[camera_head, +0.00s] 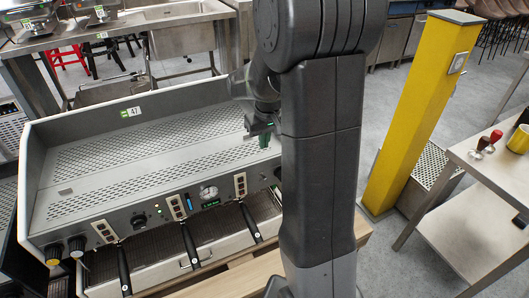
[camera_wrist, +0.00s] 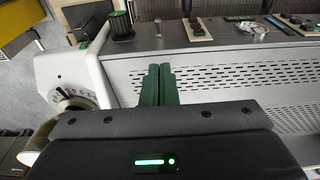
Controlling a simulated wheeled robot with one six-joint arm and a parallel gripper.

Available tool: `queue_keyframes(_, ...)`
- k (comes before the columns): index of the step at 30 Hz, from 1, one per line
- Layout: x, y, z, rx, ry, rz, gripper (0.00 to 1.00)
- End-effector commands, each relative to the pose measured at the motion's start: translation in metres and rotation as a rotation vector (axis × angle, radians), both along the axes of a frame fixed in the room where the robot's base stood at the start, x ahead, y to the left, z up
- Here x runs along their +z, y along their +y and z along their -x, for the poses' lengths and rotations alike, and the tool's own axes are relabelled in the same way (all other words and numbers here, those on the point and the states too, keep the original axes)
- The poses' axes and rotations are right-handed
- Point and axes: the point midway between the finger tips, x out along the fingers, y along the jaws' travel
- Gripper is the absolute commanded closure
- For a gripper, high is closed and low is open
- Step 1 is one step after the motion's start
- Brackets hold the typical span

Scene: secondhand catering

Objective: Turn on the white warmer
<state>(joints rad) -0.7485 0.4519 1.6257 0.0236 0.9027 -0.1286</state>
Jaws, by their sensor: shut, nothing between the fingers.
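No separate warmer is clear in these views. A pale machine with a perforated top (camera_head: 130,165), tagged 47, stands at left in the head view. Its perforated top also shows in the wrist view (camera_wrist: 225,78). A white rounded end piece (camera_wrist: 95,72) there carries a dial with numbers and a dark pointer (camera_wrist: 75,100). A black knob with green on it (camera_wrist: 120,24) stands at the top. My gripper (camera_wrist: 160,75), with green fingers, is shut and empty, over the right part of the top in the head view (camera_head: 264,134). My arm hides the machine's right end.
Several black handles (camera_head: 189,243) stick out at the machine's front. A yellow post (camera_head: 420,110) stands to the right, and a metal table (camera_head: 480,180) with small items is at far right. A sink counter (camera_head: 130,25) is behind. Grey floor (camera_head: 385,105) shows between.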

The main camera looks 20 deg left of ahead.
Motion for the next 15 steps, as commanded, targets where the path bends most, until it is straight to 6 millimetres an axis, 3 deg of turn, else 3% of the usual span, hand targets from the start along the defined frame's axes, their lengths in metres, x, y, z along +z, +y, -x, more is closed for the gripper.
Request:
queue_keyframes(9, -0.068, 0.007, -0.006, 0.000, 0.005, 0.005, 1.00)
queue_keyframes(15, -0.102, 0.007, -0.005, 0.000, 0.004, 0.003, 1.00)
